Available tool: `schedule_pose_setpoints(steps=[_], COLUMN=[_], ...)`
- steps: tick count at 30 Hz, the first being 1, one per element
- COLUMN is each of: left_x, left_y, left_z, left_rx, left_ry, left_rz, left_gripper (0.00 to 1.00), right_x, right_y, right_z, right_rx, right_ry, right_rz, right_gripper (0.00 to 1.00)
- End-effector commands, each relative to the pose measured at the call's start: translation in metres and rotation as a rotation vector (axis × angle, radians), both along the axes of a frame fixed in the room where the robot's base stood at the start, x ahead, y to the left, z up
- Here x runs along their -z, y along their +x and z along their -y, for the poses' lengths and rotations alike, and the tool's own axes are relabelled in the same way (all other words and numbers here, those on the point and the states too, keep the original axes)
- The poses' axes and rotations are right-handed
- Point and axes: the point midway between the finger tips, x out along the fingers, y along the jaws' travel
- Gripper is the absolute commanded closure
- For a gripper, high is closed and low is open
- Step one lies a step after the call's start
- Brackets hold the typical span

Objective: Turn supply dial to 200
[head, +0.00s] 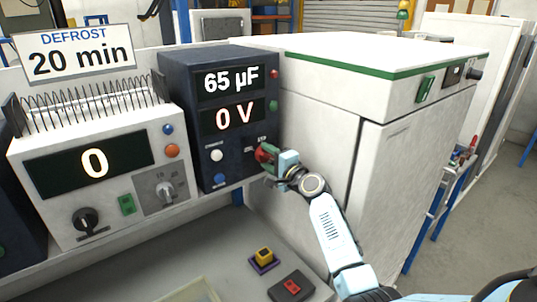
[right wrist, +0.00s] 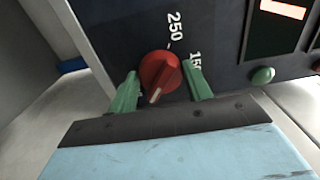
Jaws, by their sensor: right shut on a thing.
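The supply dial (head: 263,154) is a red knob low on the right of the dark blue unit (head: 178,95). My right gripper (head: 272,160) reaches it from the right and partly hides it. In the right wrist view the red dial (right wrist: 160,70) sits between the two green fingers of my right gripper (right wrist: 160,88), which is shut on it. Its white pointer mark faces down toward the gripper's body. The labels 250 and part of 150 show beside the dial; other markings are hidden. The unit's displays (head: 233,117) read 65 µF and 0 V. My left gripper is out of view.
A white device (head: 60,215) with a 0 display and black knob stands to the left, under a DEFROST 20 min sign (head: 75,50). A large white cabinet (head: 420,170) stands right. A yellow button box (head: 264,257) and a dark red-switch box (head: 291,287) lie below.

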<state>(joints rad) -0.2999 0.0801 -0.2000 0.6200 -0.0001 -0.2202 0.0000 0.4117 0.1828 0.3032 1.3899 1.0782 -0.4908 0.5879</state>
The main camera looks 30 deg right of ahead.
Motion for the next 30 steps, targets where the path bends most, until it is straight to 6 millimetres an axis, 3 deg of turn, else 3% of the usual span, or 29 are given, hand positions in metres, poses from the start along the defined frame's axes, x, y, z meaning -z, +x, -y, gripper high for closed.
schedule_pose_setpoints(steps=[15,30], left_x=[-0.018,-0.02], left_y=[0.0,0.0], left_z=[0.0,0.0], left_rx=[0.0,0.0], left_ry=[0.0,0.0], left_rz=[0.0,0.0], left_gripper=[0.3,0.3], right_x=[-0.002,-0.001], right_y=[0.0,0.0], right_z=[0.0,0.0], right_rx=[0.0,-0.001], right_ry=[0.309,0.353], right_rz=[-0.024,-0.029], right_gripper=[0.73,0.73])
